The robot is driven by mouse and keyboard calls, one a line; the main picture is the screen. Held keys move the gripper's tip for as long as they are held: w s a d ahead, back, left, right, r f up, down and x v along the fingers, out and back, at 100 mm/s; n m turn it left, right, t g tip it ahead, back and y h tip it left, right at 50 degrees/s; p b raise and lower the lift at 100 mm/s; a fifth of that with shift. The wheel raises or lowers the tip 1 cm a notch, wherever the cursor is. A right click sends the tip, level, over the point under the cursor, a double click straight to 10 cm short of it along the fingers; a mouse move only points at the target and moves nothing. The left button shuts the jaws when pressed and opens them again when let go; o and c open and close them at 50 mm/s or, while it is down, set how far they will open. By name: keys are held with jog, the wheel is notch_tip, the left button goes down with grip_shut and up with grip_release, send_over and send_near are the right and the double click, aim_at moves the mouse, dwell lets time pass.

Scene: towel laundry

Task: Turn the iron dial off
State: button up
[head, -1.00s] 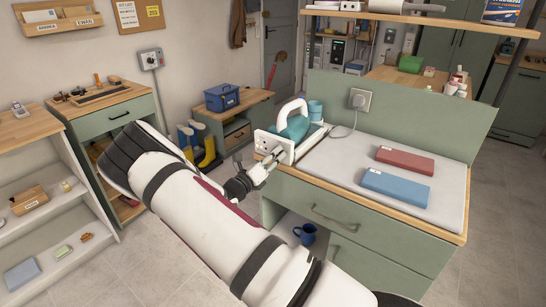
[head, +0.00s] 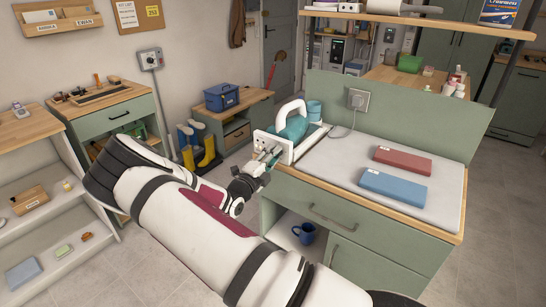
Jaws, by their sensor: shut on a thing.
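The iron (head: 292,125) has a teal body and a white handle. It stands at the left end of the grey ironing pad (head: 338,161), with a white panel (head: 264,142) at its near left side. The dial cannot be made out; my gripper or its small size hides it. My gripper (head: 268,158) is at the near left of the iron, at the white panel, its fingers together on a small thing there that I take to be the dial. The fingertips are small and partly hidden.
A red folded towel (head: 403,161) and a blue one (head: 393,187) lie on the pad to the right. The iron's cord runs to a wall socket (head: 358,100). A teal cup (head: 314,110) stands behind the iron.

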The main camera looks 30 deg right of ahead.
jog(key=n, duration=0.5)
jog(key=shift+s+y, duration=0.1)
jog(key=shift+y, duration=0.2)
jog(key=shift+n, duration=0.3)
jog(key=o, duration=1.2)
jog(key=shift+c, duration=0.2)
jog(key=v, duration=1.2)
